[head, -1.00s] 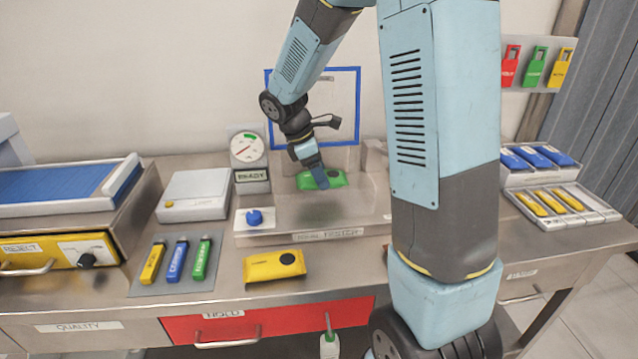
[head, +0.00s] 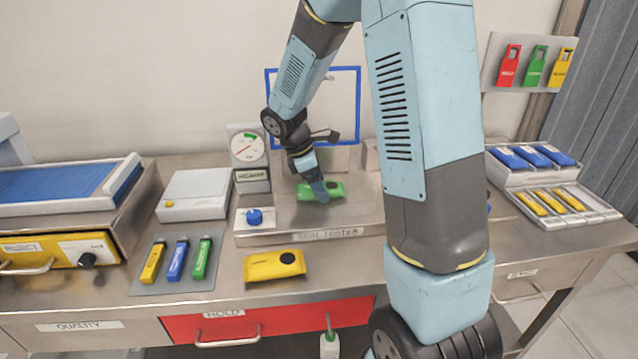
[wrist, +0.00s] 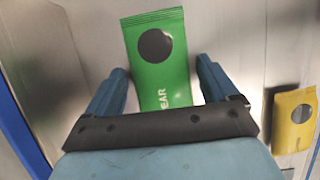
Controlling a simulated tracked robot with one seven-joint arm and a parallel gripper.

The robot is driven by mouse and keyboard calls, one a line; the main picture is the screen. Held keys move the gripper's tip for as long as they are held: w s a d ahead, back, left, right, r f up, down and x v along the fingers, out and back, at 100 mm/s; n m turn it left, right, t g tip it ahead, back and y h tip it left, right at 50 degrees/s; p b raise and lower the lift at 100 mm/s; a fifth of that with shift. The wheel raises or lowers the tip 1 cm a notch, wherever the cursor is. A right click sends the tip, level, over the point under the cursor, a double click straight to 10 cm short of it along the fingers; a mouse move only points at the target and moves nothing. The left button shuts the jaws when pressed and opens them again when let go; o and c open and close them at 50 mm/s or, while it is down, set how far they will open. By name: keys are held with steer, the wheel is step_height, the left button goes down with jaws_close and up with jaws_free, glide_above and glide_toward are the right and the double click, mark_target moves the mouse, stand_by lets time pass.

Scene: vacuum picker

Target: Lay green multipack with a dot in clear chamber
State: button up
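The green multipack (head: 320,190) with a black dot appears to lie flat on the floor of the clear chamber (head: 345,212) of the seal tester. In the wrist view, the pack (wrist: 165,75) shows its dot, with part of a word near my gripper. My gripper (wrist: 160,88) is open, with one finger on each side of the pack's lower end and visible gaps on both sides. In the head view, my gripper (head: 320,192) reaches down over the pack and hides part of it. The chamber's see-through walls are hard to make out.
A yellow pack (head: 274,265) with a dot lies in front of the tester. A blue knob (head: 254,217) and a dial gauge (head: 249,148) stand left of the chamber. Yellow, blue and green markers rest on a grey mat (head: 205,284). A blue-framed panel (head: 357,95) stands behind.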

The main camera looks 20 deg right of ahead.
steer(key=shift+o, duration=0.5)
steer(key=s+v, duration=0.1)
steer(key=v, duration=1.1)
steer(key=s+d+r+m+t+y, duration=0.2)
steer(key=s+r+m, duration=0.3)
steer(key=s+m, duration=0.3)
steer(key=s+d+r+m+t+y, duration=0.2)
steer(key=s+r+m+t, duration=0.2)
steer(key=s, duration=1.1)
steer(key=shift+s+d+r+m, duration=0.4)
steer(key=shift+r+m, duration=0.3)
steer(key=shift+m, duration=1.2)
